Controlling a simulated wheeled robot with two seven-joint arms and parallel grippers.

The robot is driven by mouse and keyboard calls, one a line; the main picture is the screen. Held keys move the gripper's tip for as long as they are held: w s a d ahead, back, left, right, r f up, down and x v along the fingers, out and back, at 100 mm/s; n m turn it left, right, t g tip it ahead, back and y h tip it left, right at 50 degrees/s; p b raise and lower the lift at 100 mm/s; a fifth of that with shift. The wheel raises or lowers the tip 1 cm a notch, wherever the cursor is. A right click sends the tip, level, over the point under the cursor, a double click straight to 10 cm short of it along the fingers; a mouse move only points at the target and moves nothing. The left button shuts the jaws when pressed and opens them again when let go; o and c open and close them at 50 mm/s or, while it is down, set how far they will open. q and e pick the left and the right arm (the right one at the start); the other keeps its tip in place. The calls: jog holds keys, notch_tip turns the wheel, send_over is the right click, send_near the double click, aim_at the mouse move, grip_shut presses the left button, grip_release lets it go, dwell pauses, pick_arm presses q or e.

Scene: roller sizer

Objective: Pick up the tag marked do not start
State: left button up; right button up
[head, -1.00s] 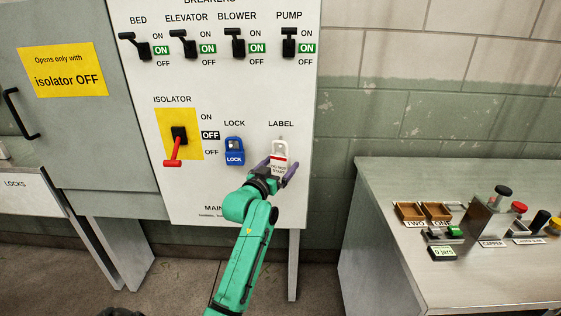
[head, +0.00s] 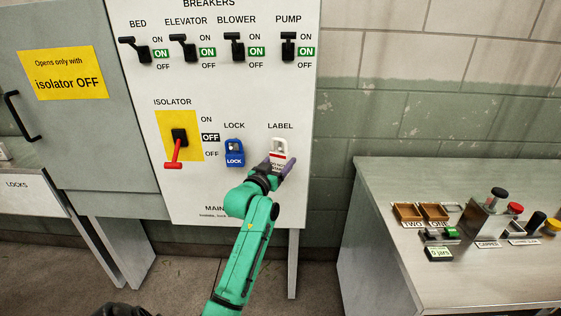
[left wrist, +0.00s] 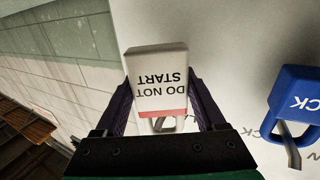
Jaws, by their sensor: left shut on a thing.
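The white tag (head: 278,152) with a red band hangs under the word LABEL on the breaker panel (head: 220,205). In the left wrist view the tag (left wrist: 158,85) reads DO NOT START, upside down. My left gripper (head: 276,169) is at the tag, and its dark fingers (left wrist: 162,95) are shut on the tag's two sides. The tag is still close to the panel; I cannot tell whether its loop is hooked there. In the head view the gripper hides the tag's lower part. My right gripper is not in view.
A blue padlock (head: 235,153) hangs left of the tag. The red isolator handle (head: 175,150) points down beside OFF. A grey cabinet door (head: 60,135) stands at left. A metal bench (head: 385,260) with trays and switches stands at right. The wall between panel and bench is clear.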

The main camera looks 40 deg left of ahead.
aim_at(278, 164)
pick_arm(q)
jog(key=p+v, duration=0.2)
jog(key=v, duration=0.5)
jog(key=shift+s, duration=0.25)
jog(key=p+v, duration=0.1)
jog(key=v, duration=0.9)
jog(key=shift+s, duration=0.15)
